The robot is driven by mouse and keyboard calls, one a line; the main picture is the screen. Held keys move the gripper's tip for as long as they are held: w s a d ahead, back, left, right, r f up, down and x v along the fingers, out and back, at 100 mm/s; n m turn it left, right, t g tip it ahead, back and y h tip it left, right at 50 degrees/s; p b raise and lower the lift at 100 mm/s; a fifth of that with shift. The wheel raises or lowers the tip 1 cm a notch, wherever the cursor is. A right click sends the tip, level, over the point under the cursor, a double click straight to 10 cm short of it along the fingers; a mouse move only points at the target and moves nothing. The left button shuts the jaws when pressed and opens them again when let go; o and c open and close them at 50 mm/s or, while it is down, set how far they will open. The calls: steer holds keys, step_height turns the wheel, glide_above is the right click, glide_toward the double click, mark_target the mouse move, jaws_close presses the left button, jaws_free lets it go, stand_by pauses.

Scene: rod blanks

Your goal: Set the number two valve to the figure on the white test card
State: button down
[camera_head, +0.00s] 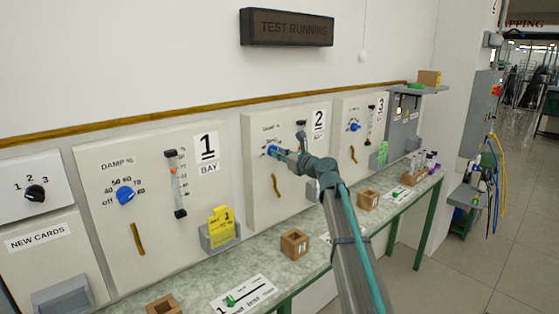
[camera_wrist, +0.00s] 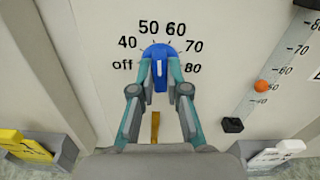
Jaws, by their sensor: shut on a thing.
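The number two valve is a blue knob (camera_wrist: 159,50) on the panel marked 2 (camera_head: 256,190); it also shows in the head view (camera_head: 271,151). My gripper (camera_wrist: 160,70) is shut on it, one finger on each side. The knob's ridge stands about upright; which end is the pointer I cannot tell. The dial around it reads off, 40, 50, 60, 70, 80. A white card (camera_wrist: 277,150) sits in a grey holder at lower right in the wrist view; its print is too small to read.
A gauge with an orange ball (camera_wrist: 261,86) near 50 stands right of the dial. Panel 1 (camera_head: 100,240) has its own blue knob (camera_head: 125,195) and a yellow card (camera_head: 221,226). Small wooden blocks (camera_head: 295,242) stand on the bench below. A sign reads TEST RUNNING (camera_head: 287,27).

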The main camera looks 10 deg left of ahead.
steer(key=shift+n+b, duration=4.5)
steer(key=shift+n, duration=0.7)
steer(key=c, duration=1.2)
jaws_free()
steer(key=shift+o, duration=0.2)
steer(key=v, duration=1.2)
steer(key=shift+s+r, duration=0.1)
